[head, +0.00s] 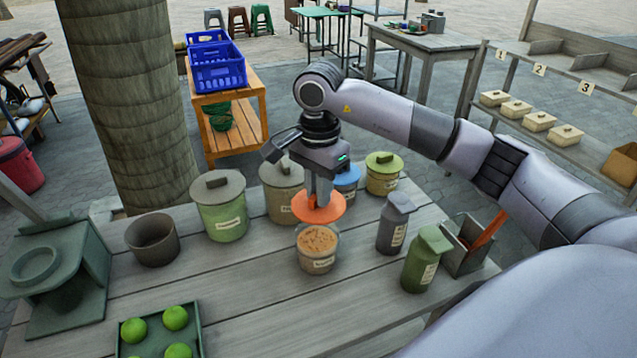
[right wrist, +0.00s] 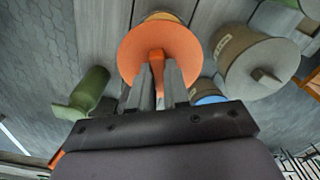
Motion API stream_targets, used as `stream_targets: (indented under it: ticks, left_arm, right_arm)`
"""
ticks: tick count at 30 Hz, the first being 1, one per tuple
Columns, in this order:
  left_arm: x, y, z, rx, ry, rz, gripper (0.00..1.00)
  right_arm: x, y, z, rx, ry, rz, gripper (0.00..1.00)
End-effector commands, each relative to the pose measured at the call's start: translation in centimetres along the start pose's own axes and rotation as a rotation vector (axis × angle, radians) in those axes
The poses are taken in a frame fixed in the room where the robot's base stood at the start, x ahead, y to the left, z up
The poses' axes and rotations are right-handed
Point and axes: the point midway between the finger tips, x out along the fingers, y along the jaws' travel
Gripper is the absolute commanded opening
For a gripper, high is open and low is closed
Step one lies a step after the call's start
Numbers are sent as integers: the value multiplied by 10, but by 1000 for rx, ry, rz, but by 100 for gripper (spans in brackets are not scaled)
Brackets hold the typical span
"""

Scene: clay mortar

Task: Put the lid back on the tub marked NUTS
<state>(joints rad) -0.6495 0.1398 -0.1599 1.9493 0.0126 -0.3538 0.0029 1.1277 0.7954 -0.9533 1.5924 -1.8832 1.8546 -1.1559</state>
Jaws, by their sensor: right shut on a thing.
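An open tub (head: 318,250) full of tan bits stands on the grey plank table. Its front label is too small to read. An orange round lid (head: 318,208) is above and slightly behind the tub's opening in the head view. My right gripper (head: 321,195) is shut on the lid's knob and holds it from above. In the right wrist view the orange lid (right wrist: 160,52) hides most of what is below it; a small tan edge shows past its rim. Whether the lid touches the tub cannot be told. My left gripper is not in view.
Lidded canisters, green (head: 220,210) and tan (head: 283,195), stand left and behind. A blue-lidded tub (head: 346,180) and a yellow-green one (head: 383,175) stand behind right. Grey (head: 393,228) and green (head: 422,262) bottles stand right. Bare planks lie in front.

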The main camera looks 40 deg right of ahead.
Motion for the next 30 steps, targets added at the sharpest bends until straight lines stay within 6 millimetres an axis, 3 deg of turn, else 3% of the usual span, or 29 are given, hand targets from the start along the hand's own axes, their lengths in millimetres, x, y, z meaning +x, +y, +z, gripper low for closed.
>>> stream_targets:
  ticks: [14,30]
  left_arm:
    - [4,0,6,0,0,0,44]
    - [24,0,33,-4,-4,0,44]
  right_arm:
    - [13,0,0,-10,0,1,0]
    - [62,0,0,-9,0,0,0]
